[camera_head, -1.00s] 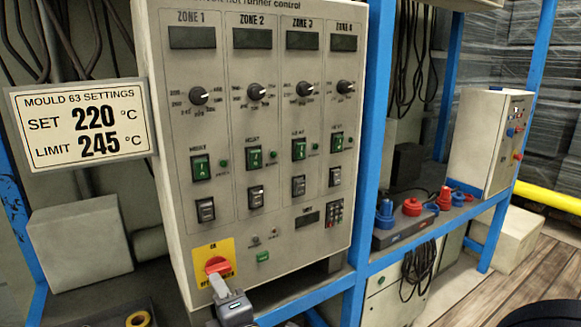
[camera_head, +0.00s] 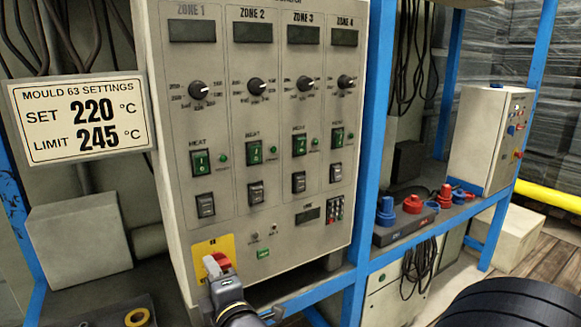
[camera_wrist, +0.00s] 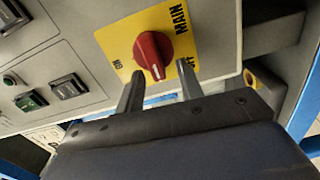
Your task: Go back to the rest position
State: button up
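My gripper (camera_head: 214,272) is at the red main switch (camera_head: 220,261) on its yellow plate, low on the left of the control cabinet (camera_head: 283,262). In the wrist view my gripper (camera_wrist: 160,82) is open, its two fingers apart and nothing between their tips. The red main switch (camera_wrist: 152,52) stands just beyond the tips. Its white mark points down in that view, towards my gripper. The plate reads "ON" at lower left and "MAIN" at right; a finger partly hides the other word. Whether a finger touches the switch I cannot tell.
A settings sign (camera_head: 80,118) hangs at left. A blue rack post (camera_head: 370,140) stands right of the cabinet. Red and blue fittings (camera_head: 412,204) lie on the shelf beyond, before another control box (camera_head: 492,140). A yellow ring (camera_head: 137,317) lies at lower left.

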jog(key=m, duration=0.3)
jog(key=r+m, duration=0.1)
jog(key=m, duration=0.2)
jog(key=shift+d+r+b, duration=0.1)
jog(key=shift+d+b, duration=0.1)
jog(key=shift+b, duration=0.2)
jog(key=shift+m, duration=0.3)
